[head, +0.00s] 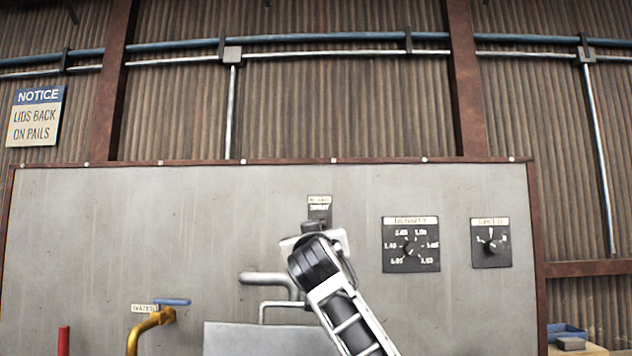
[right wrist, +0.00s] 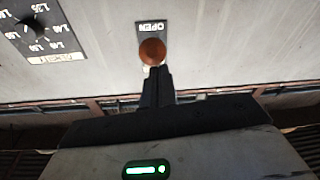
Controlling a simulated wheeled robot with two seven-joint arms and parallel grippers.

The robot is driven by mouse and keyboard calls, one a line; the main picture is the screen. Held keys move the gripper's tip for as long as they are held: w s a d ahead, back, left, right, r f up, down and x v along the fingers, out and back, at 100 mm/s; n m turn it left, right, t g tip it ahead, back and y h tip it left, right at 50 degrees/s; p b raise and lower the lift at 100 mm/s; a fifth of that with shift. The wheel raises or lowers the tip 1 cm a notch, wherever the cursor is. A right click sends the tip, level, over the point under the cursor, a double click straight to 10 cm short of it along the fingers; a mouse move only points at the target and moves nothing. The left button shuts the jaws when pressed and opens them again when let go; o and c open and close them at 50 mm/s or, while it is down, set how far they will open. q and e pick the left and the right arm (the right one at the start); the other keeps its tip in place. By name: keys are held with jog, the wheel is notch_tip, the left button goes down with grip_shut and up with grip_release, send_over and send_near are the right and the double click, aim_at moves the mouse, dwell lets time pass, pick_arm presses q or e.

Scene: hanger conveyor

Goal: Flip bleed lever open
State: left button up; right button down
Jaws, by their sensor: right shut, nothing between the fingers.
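The bleed lever shows in the right wrist view as a round brown knob (right wrist: 152,51) in front of a small dark plate marked OPEN (right wrist: 155,27), upside down there. My right gripper (right wrist: 156,75) is shut and empty. Its dark fingertips are right at the knob's near edge; I cannot tell whether they touch it. In the head view my right arm reaches to the panel and covers the lever and the fingertips. Only a small labelled plate (head: 319,205) shows above my wrist. My left gripper is not in view.
The grey panel (head: 100,240) carries a density dial (head: 410,244) and a speed dial (head: 491,243) to the right. A pale bent pipe (head: 262,279) and a yellow tap with a blue handle (head: 150,322) are left of my arm. A notice sign (head: 34,116) hangs on the wall.

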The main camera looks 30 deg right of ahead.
jog(key=shift+r, duration=0.1)
pick_arm(q)
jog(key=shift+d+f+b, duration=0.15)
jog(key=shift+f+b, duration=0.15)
jog(key=shift+b, duration=0.8)
pick_arm(e)
jog(key=s+a+r, duration=0.6)
jog(key=s+r, duration=0.6)
jog(key=r, duration=0.1)
jog(key=shift+s, duration=0.3)
jog(key=shift+f, duration=0.1)
